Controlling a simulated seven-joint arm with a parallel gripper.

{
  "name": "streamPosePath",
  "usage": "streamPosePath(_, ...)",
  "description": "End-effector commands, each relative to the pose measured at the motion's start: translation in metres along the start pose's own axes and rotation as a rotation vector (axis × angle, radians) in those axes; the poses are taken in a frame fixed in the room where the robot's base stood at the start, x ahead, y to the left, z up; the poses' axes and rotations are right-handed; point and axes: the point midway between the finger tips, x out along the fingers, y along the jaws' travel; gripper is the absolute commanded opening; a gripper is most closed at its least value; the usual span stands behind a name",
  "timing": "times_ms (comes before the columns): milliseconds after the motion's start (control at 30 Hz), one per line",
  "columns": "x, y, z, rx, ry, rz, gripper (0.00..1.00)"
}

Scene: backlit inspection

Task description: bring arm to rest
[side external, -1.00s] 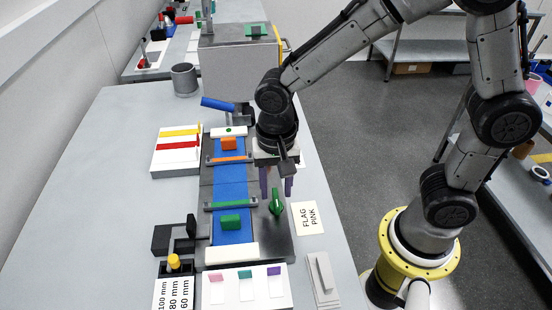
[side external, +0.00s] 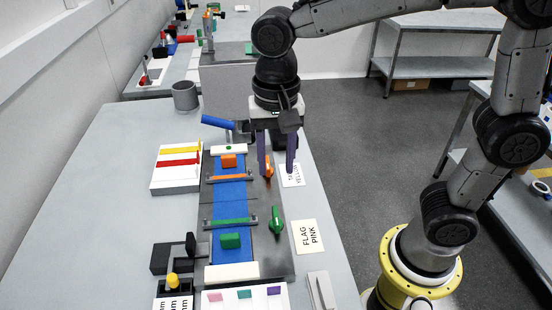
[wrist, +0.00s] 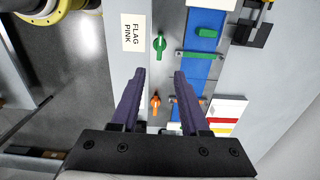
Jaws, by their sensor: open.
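My gripper (side external: 276,168) hangs open and empty above the right edge of the work unit in the side view, its purple fingers pointing down. In the wrist view my gripper (wrist: 156,75) shows its two fingers spread apart with nothing between the tips. An orange knob (side external: 269,170) is close behind the fingers, partly hidden; in the wrist view it lies between them, below. A green knob (side external: 276,220) stands nearer the front. The blue belt (side external: 231,205) runs beside them, with an orange block (side external: 229,161) and a green block (side external: 230,241) on it.
A FLAG PINK card (side external: 307,237) lies right of the unit, and a second, partly hidden card (side external: 292,176) lies behind it. A white rack (side external: 177,168) with yellow and red bars is at left. A grey cup (side external: 185,96) stands behind. The table's left side is clear.

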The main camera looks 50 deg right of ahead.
Motion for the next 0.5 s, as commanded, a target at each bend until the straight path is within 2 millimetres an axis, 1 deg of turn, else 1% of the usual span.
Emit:
streamPosePath(133, -0.003, 0.003, -0.005, 0.019, 0.004, -0.011, 0.45)
streamPosePath(167, -0.009, 0.005, -0.009, 0.031, 0.01, -0.026, 0.45)
streamPosePath(233, -0.022, 0.017, -0.016, 0.068, 0.026, -0.063, 0.45)
streamPosePath(267, -0.027, 0.025, -0.019, 0.088, 0.035, -0.08, 0.45)
streamPosePath(367, -0.044, 0.06, -0.025, 0.123, 0.075, -0.149, 0.45)
streamPosePath(433, -0.051, 0.087, -0.026, 0.089, 0.119, -0.198, 0.45)
streamPosePath(500, -0.052, 0.113, -0.024, 0.017, 0.173, -0.237, 0.45)
